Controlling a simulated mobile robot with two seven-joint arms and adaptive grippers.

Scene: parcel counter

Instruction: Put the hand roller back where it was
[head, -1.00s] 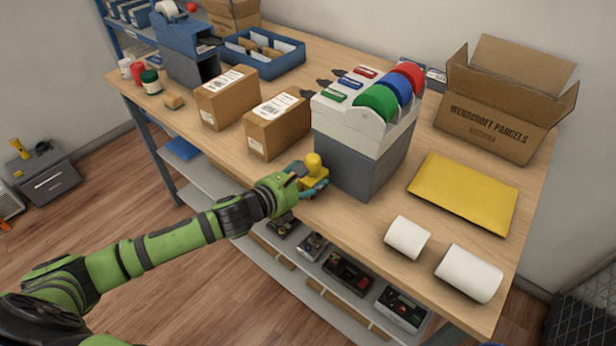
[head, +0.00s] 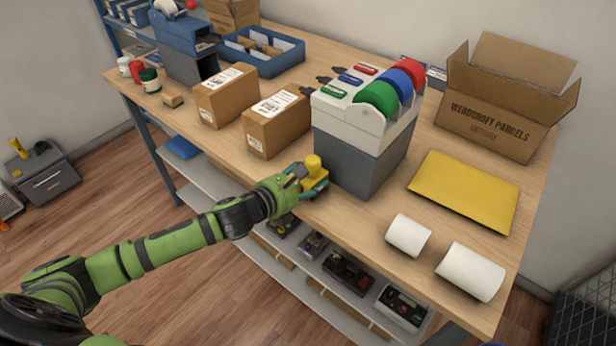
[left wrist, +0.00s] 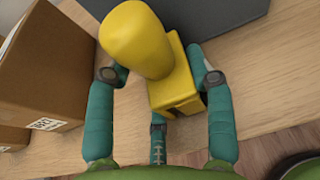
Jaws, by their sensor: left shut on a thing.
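The hand roller (head: 314,169) is yellow with a rounded knob on top. It is upright at the front edge of the counter, beside the grey base of the tape dispenser. My left gripper (head: 312,184) is shut on it, with teal fingers on both sides of its body. The left wrist view shows the roller (left wrist: 172,75) between the fingers of the gripper (left wrist: 160,80). Its underside is hidden, so I cannot tell whether it touches the counter. My right gripper is not in view.
The dispenser (head: 352,150) with green, blue and red rolls stands just right of the roller. A brown parcel (head: 272,130) stands to the left. A yellow envelope (head: 465,190) and white rolls (head: 470,271) lie to the right. Bare counter (head: 345,220) shows along the front edge.

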